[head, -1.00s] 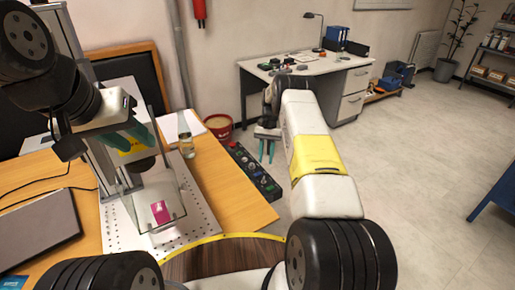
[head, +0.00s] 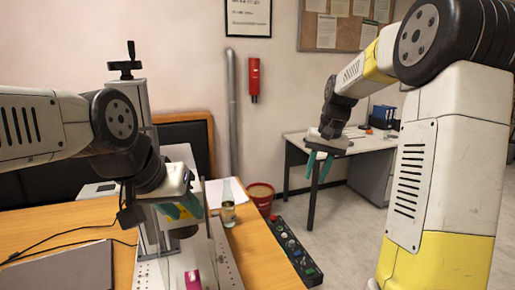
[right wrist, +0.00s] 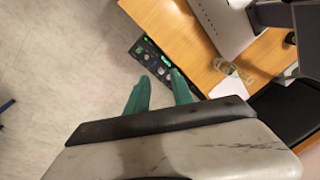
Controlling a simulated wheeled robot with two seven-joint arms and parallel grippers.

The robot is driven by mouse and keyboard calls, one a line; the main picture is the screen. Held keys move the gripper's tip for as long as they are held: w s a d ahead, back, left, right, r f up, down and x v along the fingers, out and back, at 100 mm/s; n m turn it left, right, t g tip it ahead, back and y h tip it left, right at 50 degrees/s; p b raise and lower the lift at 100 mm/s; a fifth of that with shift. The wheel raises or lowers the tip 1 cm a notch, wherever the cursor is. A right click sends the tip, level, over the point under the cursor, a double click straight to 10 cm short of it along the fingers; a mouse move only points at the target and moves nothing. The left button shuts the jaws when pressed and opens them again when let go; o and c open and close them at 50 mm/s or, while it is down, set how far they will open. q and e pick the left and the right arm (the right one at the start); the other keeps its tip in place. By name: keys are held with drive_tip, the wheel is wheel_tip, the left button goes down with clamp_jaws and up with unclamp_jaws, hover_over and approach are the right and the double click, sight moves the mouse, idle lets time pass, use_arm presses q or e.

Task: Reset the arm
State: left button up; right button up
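My left gripper (head: 183,209) reaches in from the left in the head view, in front of the laser marker's column (head: 147,130). Its green fingers partly show, and whether they are apart is hard to make out. My right arm rises tall at the right of the head view. My right gripper (head: 318,168) hangs in the air in front of the far desk. Its two green fingers are apart with nothing between them. In the right wrist view the green fingers (right wrist: 160,92) are also apart and empty above the floor.
A red bucket (head: 262,196) stands behind. A far desk (head: 365,145) stands at the back. Floor at right is clear.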

drive_tip(key=s+a+r+n+t, duration=0.1)
drive_tip(key=s+r+t, duration=0.1)
drive_tip(key=s, duration=1)
drive_tip(key=s+a+r+n+t, duration=0.1)
drive_tip(key=s+a+r+t, duration=0.1)
drive_tip(key=s, duration=1)
drive_tip(key=shift+s+n+t, duration=0.25)
drive_tip(key=shift+n+t, duration=0.15)
drive_tip(key=shift+a+r, duration=0.1)
